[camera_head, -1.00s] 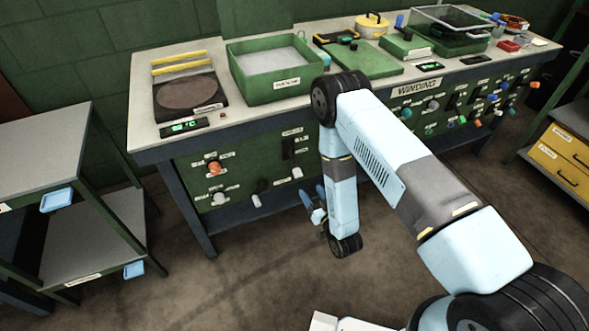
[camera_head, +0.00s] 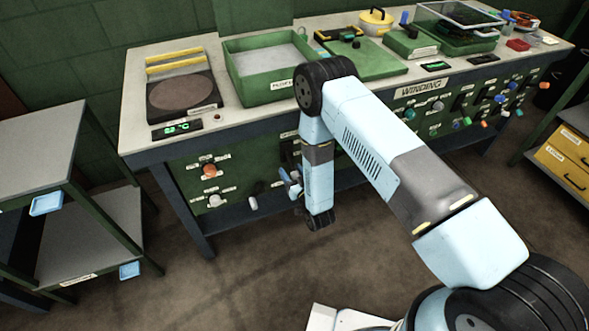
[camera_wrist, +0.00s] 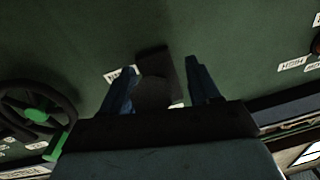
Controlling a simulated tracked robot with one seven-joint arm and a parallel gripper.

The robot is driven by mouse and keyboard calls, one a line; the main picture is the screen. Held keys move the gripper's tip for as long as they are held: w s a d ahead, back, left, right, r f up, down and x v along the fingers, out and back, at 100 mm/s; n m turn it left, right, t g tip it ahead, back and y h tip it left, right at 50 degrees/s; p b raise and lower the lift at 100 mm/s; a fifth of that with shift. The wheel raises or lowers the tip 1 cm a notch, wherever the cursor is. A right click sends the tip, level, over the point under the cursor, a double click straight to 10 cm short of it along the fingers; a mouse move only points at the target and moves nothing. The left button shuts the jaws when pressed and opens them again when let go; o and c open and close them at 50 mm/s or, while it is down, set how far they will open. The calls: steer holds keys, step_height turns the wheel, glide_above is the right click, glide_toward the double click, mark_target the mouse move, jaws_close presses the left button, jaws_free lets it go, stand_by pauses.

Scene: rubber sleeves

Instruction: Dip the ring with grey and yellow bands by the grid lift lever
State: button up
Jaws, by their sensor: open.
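My gripper (camera_head: 288,184) is in front of the green lower panel of the bench, its fingers toward the panel. In the wrist view, its two blue fingers (camera_wrist: 159,78) are spread, one on each side of a dark block-shaped part (camera_wrist: 155,72) on the green panel. I cannot tell how far the fingers are from it, or whether it is the grid lift lever; a white label beside it is unreadable. My arm hides part of the panel in the head view. I cannot make out the ring with grey and yellow bands.
A green bin (camera_head: 268,92) with pale contents and a dark round plate (camera_head: 182,91) stand on the bench. An orange knob (camera_head: 209,171) is on the panel's left. A dark handwheel (camera_wrist: 40,108) is left in the wrist view. A grey shelf (camera_head: 35,150) stands left; the floor between is clear.

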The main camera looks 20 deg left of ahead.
steer(key=shift+w, duration=0.3)
steer(key=shift+d, duration=0.1)
jaws_close()
stand_by(0.4)
